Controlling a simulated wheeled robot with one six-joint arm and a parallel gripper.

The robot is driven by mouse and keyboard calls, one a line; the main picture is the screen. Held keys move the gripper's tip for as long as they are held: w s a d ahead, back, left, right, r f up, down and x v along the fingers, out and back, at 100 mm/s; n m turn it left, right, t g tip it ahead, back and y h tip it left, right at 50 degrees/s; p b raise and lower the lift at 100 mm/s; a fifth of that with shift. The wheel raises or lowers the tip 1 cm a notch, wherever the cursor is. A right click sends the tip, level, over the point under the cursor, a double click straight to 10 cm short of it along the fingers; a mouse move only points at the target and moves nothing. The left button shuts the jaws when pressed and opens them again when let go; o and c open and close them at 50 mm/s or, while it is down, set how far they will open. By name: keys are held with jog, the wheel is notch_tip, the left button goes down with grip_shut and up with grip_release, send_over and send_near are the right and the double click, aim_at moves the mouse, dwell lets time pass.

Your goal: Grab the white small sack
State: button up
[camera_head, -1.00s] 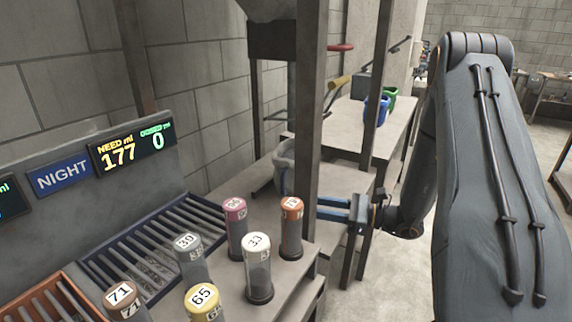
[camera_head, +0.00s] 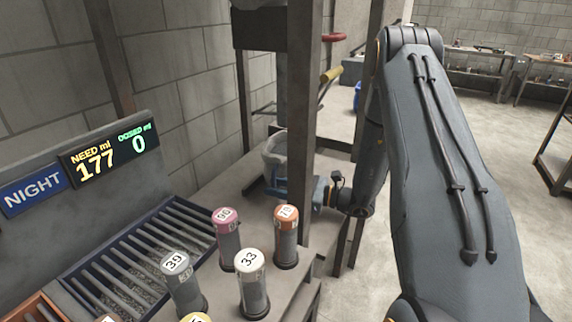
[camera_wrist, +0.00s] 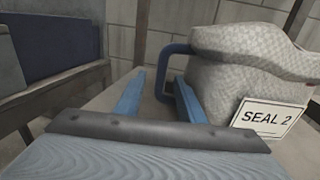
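A pale grey-white woven sack (camera_wrist: 245,75) with a "SEAL 2" label fills the right of the wrist view. A blue loop handle (camera_wrist: 163,70) stands out from its left side. My gripper (camera_wrist: 160,80) is open, its two blue fingers apart. The handle appears between or just beyond the fingertips; I cannot tell its exact depth. The sack body is just right of the right finger. In the head view the sack (camera_head: 273,148) is partly hidden behind a post, with my blue fingers (camera_head: 277,188) close to its lower front.
A dark upright post (camera_head: 303,100) stands close to my gripper. Several numbered tubes, including a white-capped one (camera_head: 252,285), stand on the bench in front. A slatted tray (camera_head: 130,262) and a display panel (camera_head: 110,153) are left. Open floor lies right.

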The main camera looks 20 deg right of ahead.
jog(key=shift+w+a, duration=0.35)
jog(key=shift+a, duration=0.15)
grip_shut()
jog(key=shift+r, duration=0.1)
dwell(1.0)
